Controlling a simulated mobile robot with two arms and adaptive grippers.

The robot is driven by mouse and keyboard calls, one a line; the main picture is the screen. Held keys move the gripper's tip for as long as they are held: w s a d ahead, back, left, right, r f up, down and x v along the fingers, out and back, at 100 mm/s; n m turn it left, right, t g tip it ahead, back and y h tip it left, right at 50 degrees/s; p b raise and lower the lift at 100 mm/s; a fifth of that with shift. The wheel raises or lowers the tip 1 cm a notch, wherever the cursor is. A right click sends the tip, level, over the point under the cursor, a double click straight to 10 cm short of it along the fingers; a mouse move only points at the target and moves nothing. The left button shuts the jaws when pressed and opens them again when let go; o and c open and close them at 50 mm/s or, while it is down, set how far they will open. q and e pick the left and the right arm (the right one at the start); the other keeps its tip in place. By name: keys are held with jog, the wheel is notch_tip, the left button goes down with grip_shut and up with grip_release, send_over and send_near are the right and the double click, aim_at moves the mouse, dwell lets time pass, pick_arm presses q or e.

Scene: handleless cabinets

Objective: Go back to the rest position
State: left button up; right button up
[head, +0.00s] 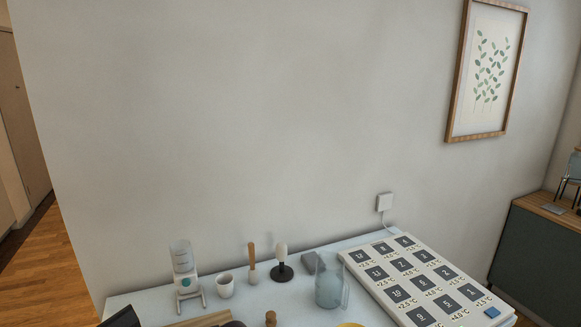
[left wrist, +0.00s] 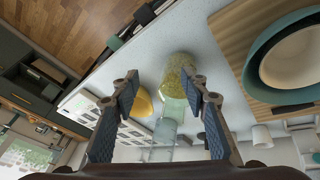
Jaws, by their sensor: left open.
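My left gripper (left wrist: 165,80) shows only in the left wrist view. It is open and empty, its two dark padded fingers spread wide. A clear glass vessel with yellowish contents (left wrist: 180,75) appears in the gap between the fingers, beyond them; its distance is hard to tell. A clear pitcher (left wrist: 165,131) shows farther along the white worktop (left wrist: 150,68), and also in the head view (head: 329,288). Neither gripper shows in the head view.
Beside the vessel are a yellow bowl (left wrist: 143,104) and a wooden board (left wrist: 240,40) with a teal bowl (left wrist: 258,70). Along the wall stand a dispenser (head: 184,268), a white cup (head: 226,287) and a black-based stand (head: 282,273). A numbered panel (head: 415,283) lies right.

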pick_arm(q)
jog(key=s+a+f+y, duration=0.2)
jog(key=s+a+f, duration=0.3)
jog(key=s+a, duration=0.5)
jog(key=s+a+f+y, duration=0.1)
jog(key=s+a+f, duration=0.4)
jog(key=s+a, duration=0.55)
notch_tip(320, 180, down, 31)
jog(key=s+g+b, duration=0.1)
jog(key=b, duration=0.4)
jog(key=s+a+f+b, duration=0.1)
jog(key=s+f+b, duration=0.1)
jog(key=s+f, duration=0.6)
jog(key=s+a+f+g+b, duration=0.1)
jog(key=s+a+f+b, duration=0.1)
jog(key=s+f, duration=0.7)
notch_tip(320, 180, down, 5)
jog(key=shift+s+a+r+g+b, duration=0.15)
jog(key=shift+s+g+b, duration=0.15)
jog(key=shift+b, duration=0.35)
